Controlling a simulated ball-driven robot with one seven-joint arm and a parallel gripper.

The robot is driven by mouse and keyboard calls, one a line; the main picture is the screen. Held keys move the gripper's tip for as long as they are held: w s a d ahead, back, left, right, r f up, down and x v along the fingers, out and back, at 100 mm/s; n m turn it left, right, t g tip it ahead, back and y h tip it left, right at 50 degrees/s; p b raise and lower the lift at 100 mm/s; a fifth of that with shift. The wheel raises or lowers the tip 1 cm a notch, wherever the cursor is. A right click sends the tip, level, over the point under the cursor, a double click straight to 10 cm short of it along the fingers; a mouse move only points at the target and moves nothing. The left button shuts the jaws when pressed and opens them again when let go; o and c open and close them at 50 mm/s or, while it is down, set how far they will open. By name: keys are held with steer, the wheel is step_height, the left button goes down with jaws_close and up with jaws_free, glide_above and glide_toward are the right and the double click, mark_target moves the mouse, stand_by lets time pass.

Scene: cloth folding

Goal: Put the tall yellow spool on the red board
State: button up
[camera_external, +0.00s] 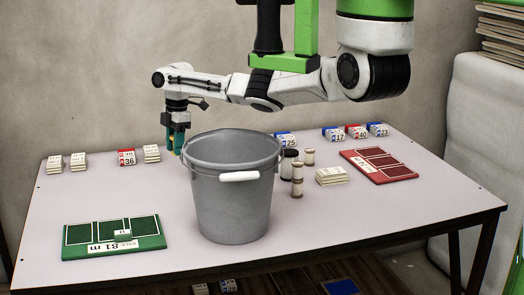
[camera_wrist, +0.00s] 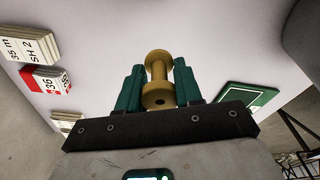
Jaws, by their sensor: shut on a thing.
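My gripper (camera_external: 176,142) is over the far left part of the table, just left of the bucket. In the wrist view its two teal fingers (camera_wrist: 158,88) are closed around the yellow spool (camera_wrist: 157,72), which has wide round ends and a narrow waist. In the external view only a small yellowish bit of the spool shows by the fingertips. I cannot tell whether it touches the table. The red board (camera_external: 381,165) lies flat at the right side of the table, far from my gripper.
A grey bucket (camera_external: 233,205) with a white handle stands between my gripper and the red board. Beige spools (camera_external: 297,181), a dark-lidded jar (camera_external: 288,165) and a card stack (camera_external: 331,176) stand right of it. A green board (camera_external: 113,237) lies front left. Several card stacks (camera_external: 126,157) line the back.

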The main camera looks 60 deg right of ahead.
steer(key=s+d+m+p, duration=0.65)
steer(key=s+d, duration=1.65)
steer(key=s, duration=0.4)
steer(key=s+d+r+m+p, duration=0.1)
steer(key=s+r+m, duration=0.15)
steer(key=s, duration=0.85)
steer(key=s+d+r+m+h+p, duration=0.15)
steer(key=s+m, duration=0.25)
steer(key=s, duration=0.7)
steer(key=s+r+m+p, duration=0.1)
steer(key=s+m, duration=0.2)
steer(key=s, duration=0.9)
steer(key=b, duration=0.5)
glide_above(377, 170)
steer(key=s, duration=0.1)
steer(key=shift+t, duration=0.4)
steer(key=f, duration=0.9)
steer(key=shift+a+f, duration=0.1)
steer(key=shift+a, duration=0.25)
steer(key=shift+w+d+f, duration=0.3)
steer(key=shift+d+f, duration=0.15)
steer(key=shift+f, duration=1.7)
steer(key=shift+f, duration=0.1)
